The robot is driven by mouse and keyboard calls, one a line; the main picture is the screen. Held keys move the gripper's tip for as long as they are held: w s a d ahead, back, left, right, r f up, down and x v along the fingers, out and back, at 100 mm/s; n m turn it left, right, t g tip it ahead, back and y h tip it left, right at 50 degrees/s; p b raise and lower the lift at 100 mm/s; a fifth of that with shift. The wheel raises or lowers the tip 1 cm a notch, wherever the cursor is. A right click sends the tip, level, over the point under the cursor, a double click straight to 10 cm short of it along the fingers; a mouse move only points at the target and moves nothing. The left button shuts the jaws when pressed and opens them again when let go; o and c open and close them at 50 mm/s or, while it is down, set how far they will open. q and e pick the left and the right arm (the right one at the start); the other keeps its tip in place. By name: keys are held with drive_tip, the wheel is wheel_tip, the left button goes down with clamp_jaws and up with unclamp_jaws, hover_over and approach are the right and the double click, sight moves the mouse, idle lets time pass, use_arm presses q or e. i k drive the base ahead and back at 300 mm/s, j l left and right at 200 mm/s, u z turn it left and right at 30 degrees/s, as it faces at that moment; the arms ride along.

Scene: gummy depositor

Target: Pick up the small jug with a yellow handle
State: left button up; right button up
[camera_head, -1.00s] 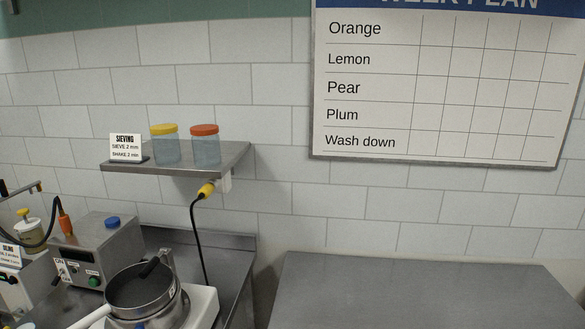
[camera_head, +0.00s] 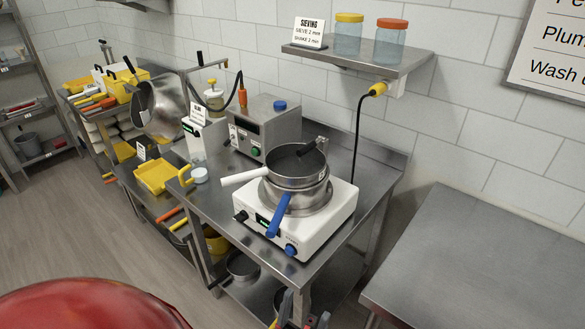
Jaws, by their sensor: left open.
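A small pale jug (camera_head: 200,175) with a yellow handle stands at the front left corner of the steel table (camera_head: 345,262). Its handle points left. My left gripper (camera_head: 305,304) shows only in part at the bottom edge, low in front of the table's front right corner. Its two fingers are apart with nothing seen between them, and it is well away from the jug. My right gripper is not in view.
A steel control box (camera_head: 265,130) stands behind. A yellow tray (camera_head: 158,174) lies left of the jug. A bare steel table (camera_head: 470,255) stands at right.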

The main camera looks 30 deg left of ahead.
sight(194, 172)
drive_tip(key=u, duration=1.65)
